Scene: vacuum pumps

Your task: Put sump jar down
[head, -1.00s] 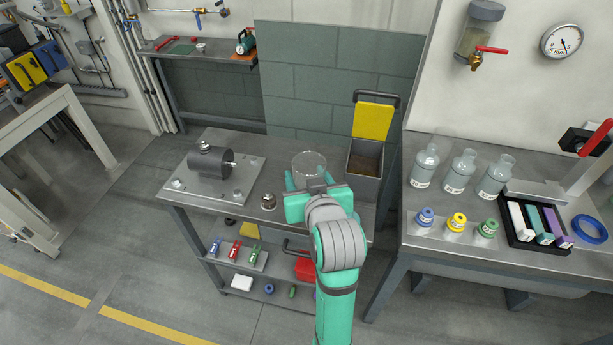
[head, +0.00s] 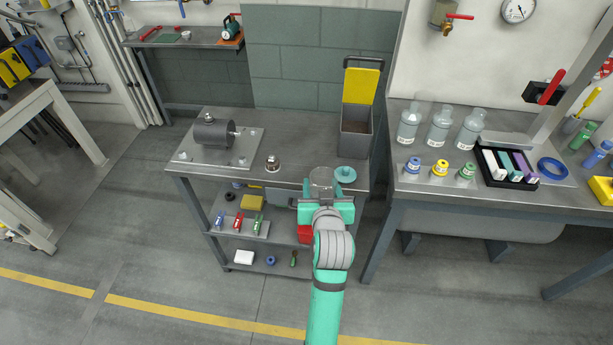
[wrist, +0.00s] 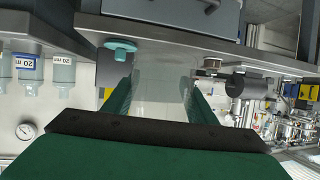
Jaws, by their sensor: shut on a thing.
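The sump jar (head: 321,177) is a clear glass cylinder, held in my gripper (head: 322,190). In the wrist view the jar (wrist: 160,75) shows faintly between the two green fingers, and my gripper (wrist: 160,95) is shut on it. In the head view the jar appears at the front edge of the grey bench (head: 225,170). I cannot tell whether its base touches the bench. A teal round-topped part (head: 345,174) stands just right of the jar on the bench, and it also shows in the wrist view (wrist: 120,46).
A dark pump (head: 212,134) on a plate stands at the bench's left. A small metal part (head: 273,164) sits left of the jar. A grey bin (head: 355,142) with a yellow lid stands behind. Bare benchtop lies between pump and bin. Bottles (head: 440,126) stand on the right-hand table.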

